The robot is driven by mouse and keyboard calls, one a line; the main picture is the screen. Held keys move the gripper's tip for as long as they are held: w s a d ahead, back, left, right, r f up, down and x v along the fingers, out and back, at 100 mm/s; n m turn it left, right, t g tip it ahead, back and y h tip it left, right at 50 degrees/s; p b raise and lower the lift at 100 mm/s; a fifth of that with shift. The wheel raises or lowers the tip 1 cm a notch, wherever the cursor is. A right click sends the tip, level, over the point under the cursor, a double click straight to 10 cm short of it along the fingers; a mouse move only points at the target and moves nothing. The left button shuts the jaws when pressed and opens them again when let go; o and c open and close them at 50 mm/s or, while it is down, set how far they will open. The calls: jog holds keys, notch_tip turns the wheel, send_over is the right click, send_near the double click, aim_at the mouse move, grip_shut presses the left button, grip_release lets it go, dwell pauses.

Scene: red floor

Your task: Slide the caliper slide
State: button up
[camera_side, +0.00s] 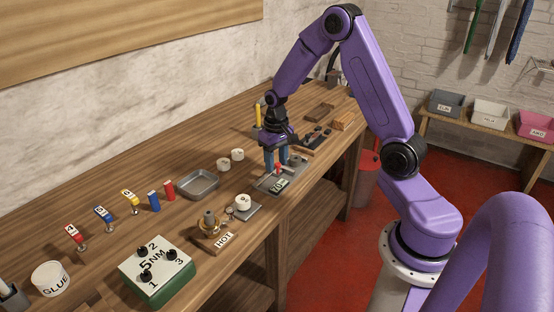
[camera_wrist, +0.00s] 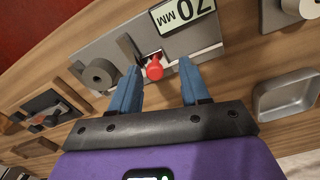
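The caliper is a flat grey metal plate (camera_wrist: 205,37) with a white "70 MM" label (camera_wrist: 184,14), on the wooden bench. A red knob (camera_wrist: 154,70), which looks like the handle of the slide, stands between a dark upright jaw and the label. A grey cylinder (camera_wrist: 100,75) sits at the plate's left in the wrist view. My gripper (camera_wrist: 160,66) is open, with its two blue fingers on either side of the red knob and gaps showing. In the side view my gripper (camera_side: 277,165) is low over the plate (camera_side: 262,187), fingers pointing down.
A metal tray (camera_side: 198,184) and white rolls (camera_side: 237,154) lie left of the caliper. A "HOT" stand (camera_side: 214,238) and a small scale-like plate with a roll (camera_side: 243,206) are nearer the camera. Dark wooden blocks (camera_side: 319,113) lie beyond the caliper.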

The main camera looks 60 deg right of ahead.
aim_at(276, 164)
jog(key=shift+r, duration=0.1)
notch_tip(276, 164, up, 17)
dwell(0.6)
jog(key=shift+r, duration=0.1)
jog(key=s+a+f+n, duration=0.1)
jog(key=s+a+n, duration=0.35)
jog(key=a, duration=0.35)
jog(key=s+a+f+n, duration=0.1)
jog(key=s+a+n, duration=0.2)
jog(key=s+a, duration=0.35)
jog(key=s+a+f+n, duration=0.1)
jog(key=s+n, duration=0.3)
jog(key=s, duration=0.4)
jog(key=s+a+f+n, duration=0.2)
jog(key=s+a+n, duration=0.1)
jog(key=s, duration=0.6)
jog(key=shift+n, duration=0.55)
